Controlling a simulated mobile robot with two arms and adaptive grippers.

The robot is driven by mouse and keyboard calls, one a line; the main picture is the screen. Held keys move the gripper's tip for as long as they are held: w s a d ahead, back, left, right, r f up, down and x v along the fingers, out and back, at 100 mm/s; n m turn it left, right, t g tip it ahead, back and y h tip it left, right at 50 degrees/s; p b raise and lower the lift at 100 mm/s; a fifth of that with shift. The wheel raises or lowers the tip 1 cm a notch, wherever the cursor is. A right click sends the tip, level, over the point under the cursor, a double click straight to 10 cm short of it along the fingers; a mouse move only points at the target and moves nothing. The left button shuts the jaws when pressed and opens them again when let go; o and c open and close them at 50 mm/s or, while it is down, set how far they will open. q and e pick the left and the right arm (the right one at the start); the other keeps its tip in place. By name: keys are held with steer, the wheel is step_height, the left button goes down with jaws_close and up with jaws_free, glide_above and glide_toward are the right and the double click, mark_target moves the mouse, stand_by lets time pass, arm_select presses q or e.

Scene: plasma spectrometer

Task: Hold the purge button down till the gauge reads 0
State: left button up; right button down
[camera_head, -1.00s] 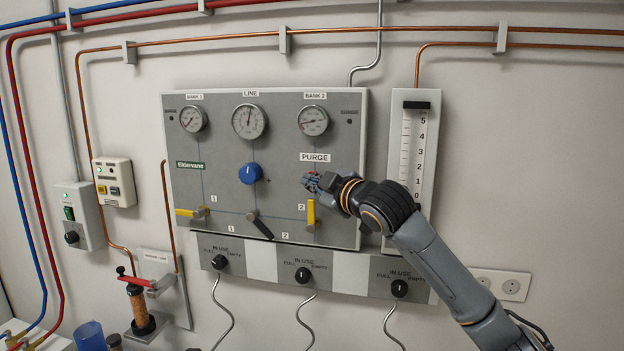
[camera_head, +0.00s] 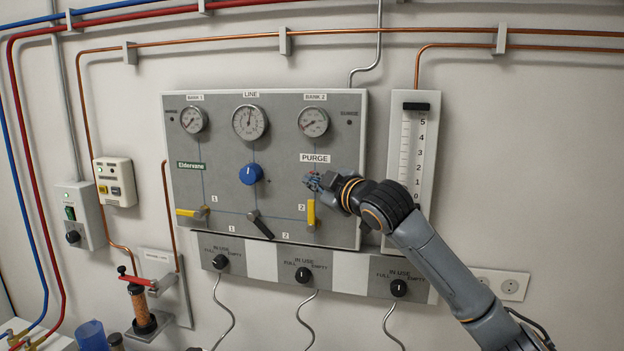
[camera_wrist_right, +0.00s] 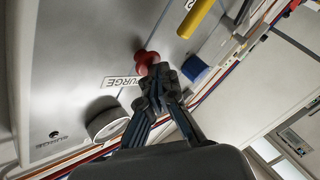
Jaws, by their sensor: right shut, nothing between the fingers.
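The grey panel (camera_head: 185,225) on the wall has a PURGE label (camera_head: 314,158). The red purge button (camera_wrist_right: 147,58) shows in the right wrist view as a round knob; in the head view my gripper mostly hides it. My right gripper (camera_head: 312,182) is shut and empty, its fingertips (camera_wrist_right: 162,74) at the button and seemingly touching it. I cannot tell how far the button is pressed in. The Bank 2 gauge (camera_head: 313,121) has its needle pointing to the lower left; its digits are too small to read. The line gauge (camera_head: 249,121) needle points nearly straight up. My left gripper is out of view.
A blue knob (camera_head: 250,174) and yellow valve handles (camera_head: 311,212) (camera_head: 185,212) sit near the button, with a black handle (camera_head: 262,226) between. A scaled tube (camera_head: 405,150) stands right of the panel. Bank 1 gauge (camera_head: 193,119) is at the upper left.

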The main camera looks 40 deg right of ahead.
stand_by(0.7)
steer(key=shift+s+a+f, duration=0.15)
steer(key=shift+s+a, duration=0.4)
steer(key=shift+a, duration=0.1)
steer(key=shift+a, duration=0.1)
steer(key=s+a, duration=0.3)
steer(key=shift+s+a, duration=0.1)
steer(key=shift+a, duration=0.2)
stand_by(0.4)
